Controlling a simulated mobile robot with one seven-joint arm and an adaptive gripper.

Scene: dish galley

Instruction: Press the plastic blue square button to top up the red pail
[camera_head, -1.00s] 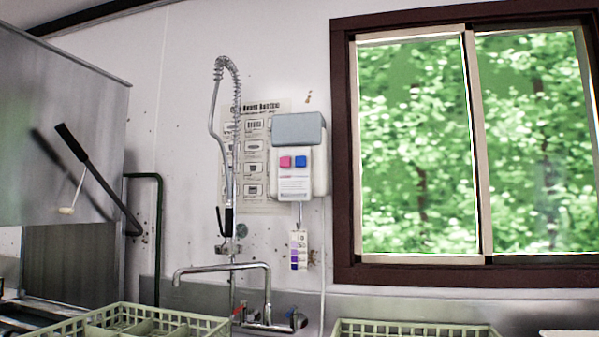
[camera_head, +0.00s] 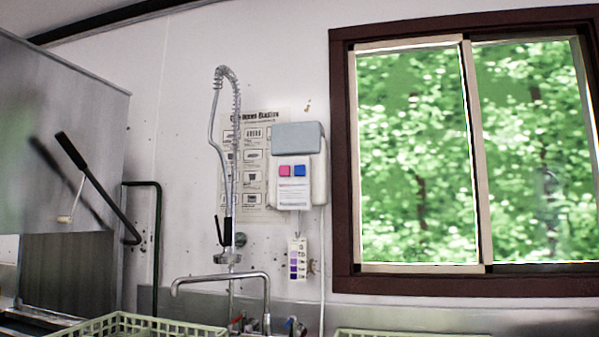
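The blue square button (camera_head: 299,170) is on the front of a white wall dispenser (camera_head: 318,180) with a grey top cover. Printed text shows on the panel below both buttons. The dispenser hangs on the white wall between the spray hose and the window. No red pail shows in the head view. My gripper is not in view.
A coiled spray hose (camera_head: 214,125) and a chrome faucet (camera_head: 222,279) stand left of and below the dispenser. Green racks (camera_head: 130,322) line the bottom edge. A steel dish machine (camera_head: 65,150) with a black handle is at left. A window is at right.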

